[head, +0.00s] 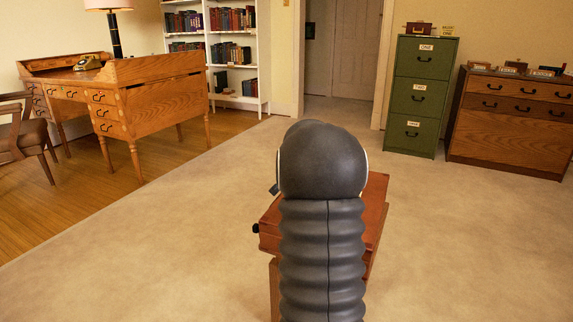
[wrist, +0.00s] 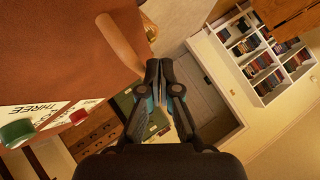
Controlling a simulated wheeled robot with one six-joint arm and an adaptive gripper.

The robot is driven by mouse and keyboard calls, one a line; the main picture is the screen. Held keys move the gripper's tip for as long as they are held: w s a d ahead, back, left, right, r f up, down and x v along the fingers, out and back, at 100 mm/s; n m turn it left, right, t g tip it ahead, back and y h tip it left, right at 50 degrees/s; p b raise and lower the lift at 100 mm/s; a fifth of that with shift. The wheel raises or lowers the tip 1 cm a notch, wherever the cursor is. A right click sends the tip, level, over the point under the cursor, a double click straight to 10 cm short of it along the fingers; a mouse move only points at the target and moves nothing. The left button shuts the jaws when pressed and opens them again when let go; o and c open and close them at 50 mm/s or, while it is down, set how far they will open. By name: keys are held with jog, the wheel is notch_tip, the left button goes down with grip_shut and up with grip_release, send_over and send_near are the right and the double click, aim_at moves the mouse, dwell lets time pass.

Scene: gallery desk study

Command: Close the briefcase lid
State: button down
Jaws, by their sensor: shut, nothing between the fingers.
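The briefcase (head: 375,205) is a reddish-brown case, seen behind my arm in the head view, on top of a small wooden stand (head: 274,285). My arm hides its middle, so the lid's angle cannot be told there. In the wrist view, a reddish-brown panel of the briefcase (wrist: 60,50) fills the upper left, with a tan, bar-like part (wrist: 122,45) along its right edge. My gripper (wrist: 164,65) is shut and empty, with its fingertips close to the lower end of that bar. Whether they touch is unclear. The head view hides the fingers behind the arm.
A green filing cabinet (head: 421,95) and a wooden drawer chest (head: 510,130) stand at the back right. A desk (head: 165,85) and chair (head: 22,145) are at the left, with a white bookcase (head: 258,60) behind. Carpet (head: 470,240) around the stand is clear.

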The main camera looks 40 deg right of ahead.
jog(key=s+a+r+p, duration=0.1)
jog(key=a+r+p, duration=0.5)
jog(key=r, duration=0.4)
jog(key=shift+s+a+r+p, duration=0.2)
jog(key=shift+a+p, duration=0.1)
jog(key=shift+a, duration=0.4)
